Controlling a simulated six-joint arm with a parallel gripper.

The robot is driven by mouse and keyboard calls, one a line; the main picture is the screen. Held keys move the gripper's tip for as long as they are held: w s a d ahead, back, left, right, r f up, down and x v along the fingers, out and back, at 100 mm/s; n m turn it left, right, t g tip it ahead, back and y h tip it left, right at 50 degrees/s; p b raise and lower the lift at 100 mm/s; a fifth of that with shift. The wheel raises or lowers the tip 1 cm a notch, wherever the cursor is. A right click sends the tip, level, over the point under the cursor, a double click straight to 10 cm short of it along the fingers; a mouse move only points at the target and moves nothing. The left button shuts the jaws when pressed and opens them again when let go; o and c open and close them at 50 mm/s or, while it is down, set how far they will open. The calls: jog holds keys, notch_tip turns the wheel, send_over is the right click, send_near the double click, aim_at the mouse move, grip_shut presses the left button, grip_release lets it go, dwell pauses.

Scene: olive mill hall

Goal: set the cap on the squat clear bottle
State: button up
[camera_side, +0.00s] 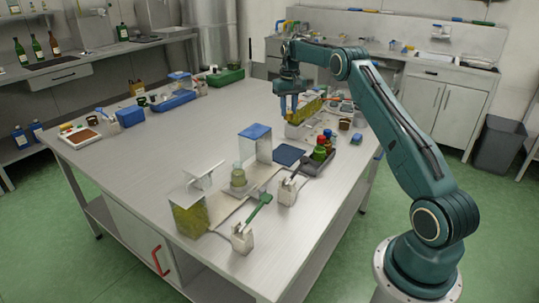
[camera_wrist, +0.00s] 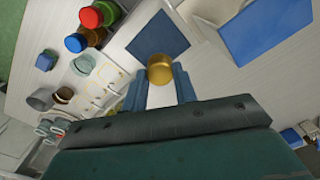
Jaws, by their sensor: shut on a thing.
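My gripper (camera_wrist: 158,86) is shut on a gold, round cap (camera_wrist: 160,69), which shows between its two blue fingers in the wrist view. In the side view my gripper (camera_side: 288,108) is over the far right part of the table, and the cap cannot be made out there. A squat clear bottle (camera_side: 238,178) with pale greenish contents seems to stand on the light board in the middle of the table, well in front of my gripper. Its top is too small to read. I cannot pick out this bottle in the wrist view.
A clear box with a blue lid (camera_side: 255,143) stands behind the bottle. A dark blue mat (camera_side: 288,155) lies beside a dark tray (camera_side: 319,162) of small red- and green-topped bottles. A yellow-green container (camera_side: 190,217) and white holders (camera_side: 242,238) stand at the front.

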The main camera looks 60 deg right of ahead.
aim_at(289, 112)
notch_tip(289, 112, up, 4)
jog(key=shift+f, duration=0.15)
jog(key=w+a+n, duration=0.1)
jog(key=a, duration=0.2)
jog(key=w+a, duration=0.1)
jog(key=a, duration=0.3)
jog(key=w+a+n, duration=0.1)
jog(key=a, duration=0.3)
jog(key=shift+w+a+n, duration=0.2)
jog(key=shift+w+n, duration=0.05)
jog(key=shift+n, duration=0.05)
jog(key=a+n, duration=0.3)
jog(key=a, duration=1.1)
notch_tip(289, 112, down, 5)
jog(key=shift+f, duration=0.1)
jog(key=shift+f, duration=0.15)
jog(key=shift+f, duration=1.6)
jog(key=shift+f, duration=1.15)
